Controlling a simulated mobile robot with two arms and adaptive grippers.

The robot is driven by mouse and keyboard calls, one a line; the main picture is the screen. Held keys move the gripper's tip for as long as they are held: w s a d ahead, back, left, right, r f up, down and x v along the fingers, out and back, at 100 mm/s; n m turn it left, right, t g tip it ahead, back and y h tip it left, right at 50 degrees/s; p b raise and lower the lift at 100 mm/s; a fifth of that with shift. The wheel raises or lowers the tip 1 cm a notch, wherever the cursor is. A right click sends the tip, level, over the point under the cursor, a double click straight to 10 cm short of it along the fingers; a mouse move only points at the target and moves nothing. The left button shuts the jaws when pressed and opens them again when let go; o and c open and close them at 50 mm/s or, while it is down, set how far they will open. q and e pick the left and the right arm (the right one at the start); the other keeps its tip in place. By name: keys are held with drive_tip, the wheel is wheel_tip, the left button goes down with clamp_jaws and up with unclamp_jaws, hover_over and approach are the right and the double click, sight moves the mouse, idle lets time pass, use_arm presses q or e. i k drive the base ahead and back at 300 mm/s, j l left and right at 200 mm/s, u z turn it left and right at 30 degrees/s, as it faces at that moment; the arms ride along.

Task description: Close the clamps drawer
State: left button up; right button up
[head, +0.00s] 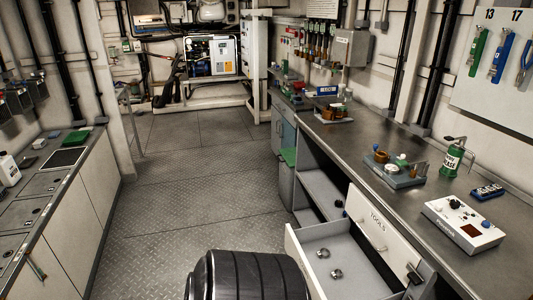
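A light grey drawer (291,250) stands pulled out into the aisle from the right-hand bench, below and beside a white front lettered TOOLS (376,219). Its inside shows from above. Two small metal ring-like pieces, perhaps clamps (323,253), lie apart on its floor. I cannot read a label on this drawer, and its near end is cut off by the picture's bottom edge. Neither of my grippers is in view.
A dark ribbed cylinder, perhaps mine, fills the bottom middle, close to the drawer. An open shelf bay (322,190) lies beyond the drawer. The bench top (345,150) holds a green can (452,160) and a white control box (462,222). The aisle floor (200,190) is clear.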

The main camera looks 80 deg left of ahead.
sight(359, 280)
drive_tip(key=u, duration=2.2)
